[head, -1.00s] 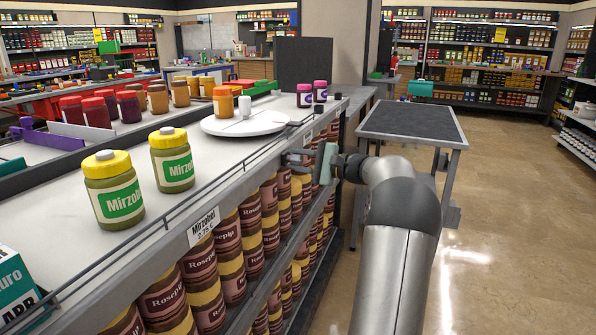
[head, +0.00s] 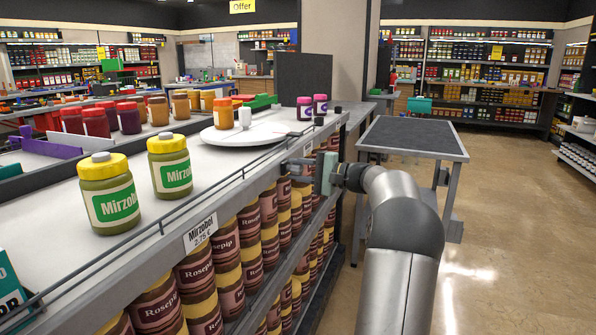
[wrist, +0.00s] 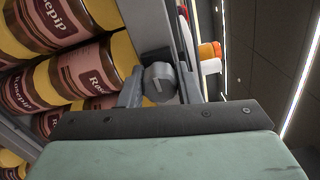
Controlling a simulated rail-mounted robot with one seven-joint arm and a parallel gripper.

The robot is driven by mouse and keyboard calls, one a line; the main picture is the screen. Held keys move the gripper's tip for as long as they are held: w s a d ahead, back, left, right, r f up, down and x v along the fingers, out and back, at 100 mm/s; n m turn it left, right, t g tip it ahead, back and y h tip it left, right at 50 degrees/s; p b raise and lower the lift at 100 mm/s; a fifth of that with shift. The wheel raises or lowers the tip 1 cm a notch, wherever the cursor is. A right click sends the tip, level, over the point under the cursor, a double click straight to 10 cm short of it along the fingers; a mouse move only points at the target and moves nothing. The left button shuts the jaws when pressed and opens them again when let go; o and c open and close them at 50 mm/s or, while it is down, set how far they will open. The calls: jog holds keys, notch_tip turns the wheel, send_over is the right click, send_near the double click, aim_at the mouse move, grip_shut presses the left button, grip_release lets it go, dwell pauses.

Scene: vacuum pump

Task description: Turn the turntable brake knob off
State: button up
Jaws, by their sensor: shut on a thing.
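The brake knob (wrist: 158,82) is a small grey round knob with a pale line on its face, on the front edge of the shelf in the wrist view. My gripper (wrist: 160,90) has one finger on each side of it and is shut on it. In the head view, my gripper (head: 296,164) reaches the shelf's front edge from the right, and the knob cannot be made out there. The white round turntable (head: 232,137) lies on the shelf top, just behind and left of my gripper. It bears an orange-lidded jar and a white piece.
Two yellow-lidded Mirzobol jars (head: 109,195) stand on the shelf top at the left. A thin rail (head: 165,217) runs along the front edge. Rosepip jars (head: 195,269) fill the shelves below. A dark-topped table (head: 412,136) stands right of the shelf. The floor at right is clear.

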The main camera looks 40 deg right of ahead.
jog(key=o, duration=1)
jog(key=shift+c, duration=0.2)
jog(key=shift+s+d, duration=0.1)
jog(key=p+v, duration=0.2)
jog(key=v, duration=1.5)
jog(key=shift+s+p, duration=0.15)
jog(key=shift+p, duration=0.15)
